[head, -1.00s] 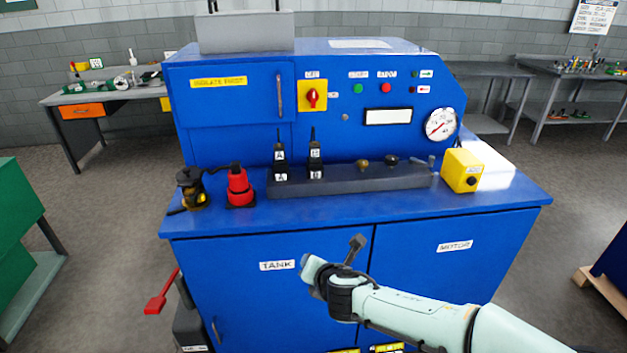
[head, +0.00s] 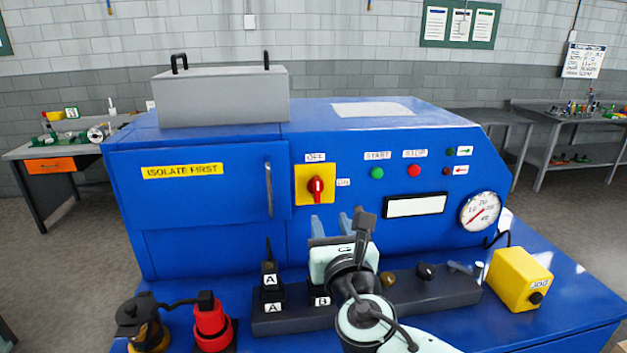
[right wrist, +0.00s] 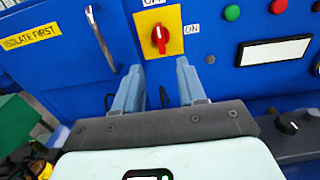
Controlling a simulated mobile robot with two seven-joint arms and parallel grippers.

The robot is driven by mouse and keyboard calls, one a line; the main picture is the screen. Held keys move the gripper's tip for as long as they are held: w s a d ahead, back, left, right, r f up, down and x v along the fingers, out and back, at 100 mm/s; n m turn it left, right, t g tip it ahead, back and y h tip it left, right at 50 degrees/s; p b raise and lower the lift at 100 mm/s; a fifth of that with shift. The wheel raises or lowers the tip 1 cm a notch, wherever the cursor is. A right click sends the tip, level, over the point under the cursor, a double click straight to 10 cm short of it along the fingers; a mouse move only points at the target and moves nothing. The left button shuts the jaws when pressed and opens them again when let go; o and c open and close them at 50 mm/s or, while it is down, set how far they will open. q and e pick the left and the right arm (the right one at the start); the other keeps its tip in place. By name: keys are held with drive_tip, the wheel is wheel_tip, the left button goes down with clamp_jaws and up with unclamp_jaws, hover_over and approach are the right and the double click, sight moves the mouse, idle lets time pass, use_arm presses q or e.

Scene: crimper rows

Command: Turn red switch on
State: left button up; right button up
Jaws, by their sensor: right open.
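The red switch (head: 316,189) is a rotary knob on a yellow plate (head: 302,198) on the front of the blue machine. Its handle stands about upright, pointing at the OFF label (head: 316,157) above; the ON label (head: 343,182) is to its right. The switch also shows in the right wrist view (right wrist: 159,38), just beyond the fingers. My right gripper (head: 338,226) is open and empty, below and slightly right of the switch, apart from it. In the right wrist view its two fingers (right wrist: 157,80) point toward the yellow plate. My left gripper is not in view.
A green START button (head: 377,173) and red STOP button (head: 414,170) sit right of the switch. A door handle (head: 269,188) is to its left. Black levers (head: 270,268) rise from the dark block below, beside my right gripper. A yellow box (head: 520,280) stands right.

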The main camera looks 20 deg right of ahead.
sight(318, 190)
drive_tip(key=p+x, duration=0.3)
drive_tip(key=x, duration=1)
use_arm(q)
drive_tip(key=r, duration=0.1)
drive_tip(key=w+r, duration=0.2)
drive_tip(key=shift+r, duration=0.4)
use_arm(e)
drive_tip(key=shift+s+r, duration=0.1)
clamp_jaws()
